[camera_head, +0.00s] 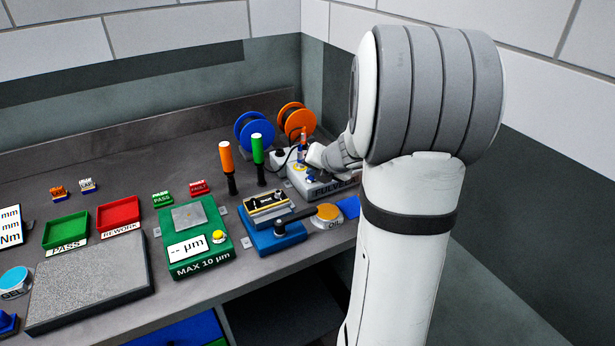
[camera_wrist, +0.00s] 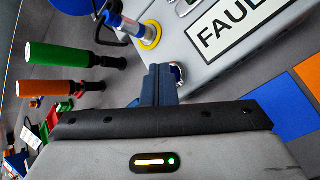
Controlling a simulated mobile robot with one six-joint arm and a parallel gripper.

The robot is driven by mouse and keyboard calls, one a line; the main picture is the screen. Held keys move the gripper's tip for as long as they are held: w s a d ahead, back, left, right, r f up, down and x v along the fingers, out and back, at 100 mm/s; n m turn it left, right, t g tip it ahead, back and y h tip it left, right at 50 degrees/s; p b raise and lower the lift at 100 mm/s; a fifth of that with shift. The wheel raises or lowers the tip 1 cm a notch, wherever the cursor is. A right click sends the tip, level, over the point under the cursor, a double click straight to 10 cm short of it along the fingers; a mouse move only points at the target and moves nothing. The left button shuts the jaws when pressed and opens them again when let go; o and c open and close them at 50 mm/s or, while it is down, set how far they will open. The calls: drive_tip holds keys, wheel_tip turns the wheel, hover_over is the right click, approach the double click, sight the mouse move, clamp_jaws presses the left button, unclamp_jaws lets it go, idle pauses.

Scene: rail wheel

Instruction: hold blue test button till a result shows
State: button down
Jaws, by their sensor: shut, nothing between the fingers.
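The grey tester box (camera_head: 325,185) stands at the back right of the bench, partly behind my arm. In the wrist view, the grey box (camera_wrist: 200,72) has a white plate (camera_wrist: 235,28) with black letters starting "FAUL"; the rest is cut off. My gripper (camera_wrist: 160,70) is shut, its dark fingertips at the box's edge beside a small metal-ringed part (camera_wrist: 177,73). I cannot tell whether they touch or press it. No blue button face shows clearly; the fingers may hide it. In the head view my gripper (camera_head: 316,155) is over the box, its fingertips unclear.
Orange (camera_head: 226,160) and green (camera_head: 257,150) handled tools stand left of the box. Blue (camera_head: 254,132) and orange (camera_head: 297,120) reels are behind.

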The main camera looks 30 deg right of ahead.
idle(0.3)
drive_tip(key=shift+r+p, duration=0.85)
drive_tip(key=shift+p, duration=0.15)
drive_tip(key=shift+r, duration=0.1)
wheel_tip(320, 180, up, 5)
drive_tip(key=p, duration=0.5)
